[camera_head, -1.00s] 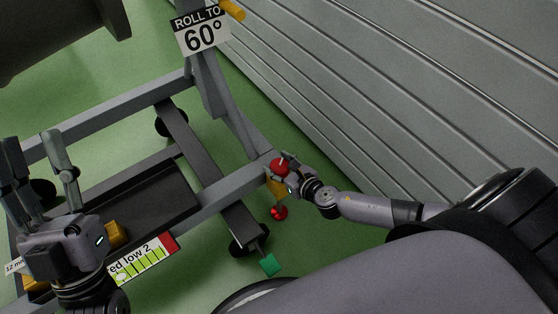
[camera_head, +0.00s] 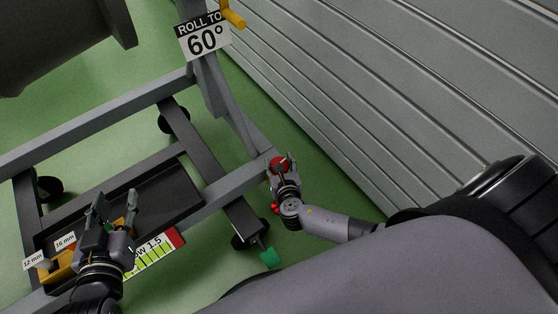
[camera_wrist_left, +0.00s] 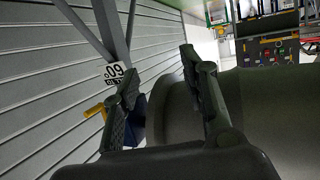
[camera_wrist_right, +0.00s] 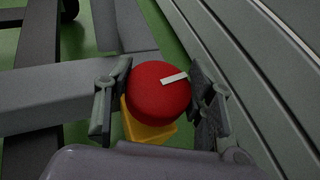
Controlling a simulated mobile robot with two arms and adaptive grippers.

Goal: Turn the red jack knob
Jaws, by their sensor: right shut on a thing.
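The red jack knob (camera_head: 280,164) sits at the corner end of the grey frame, with a white pointer mark on its top. In the right wrist view the knob (camera_wrist_right: 158,90) lies between my right fingers, above a yellow block (camera_wrist_right: 147,128); the white mark points to the upper right. My right gripper (camera_head: 283,168) is shut on the knob. It also shows in the right wrist view (camera_wrist_right: 160,98). My left gripper (camera_head: 114,207) is open and empty, over the lower left part of the frame. It also shows in the left wrist view (camera_wrist_left: 160,75).
A gauge label (camera_head: 152,254) reading "1.5" with a red end is on the frame. Tags reading 12 mm (camera_head: 33,260) and 16 mm (camera_head: 65,242) stand by yellow parts. A "ROLL TO 60°" sign (camera_head: 203,37) is on the post. A ribbed wall (camera_head: 380,110) runs close on the right.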

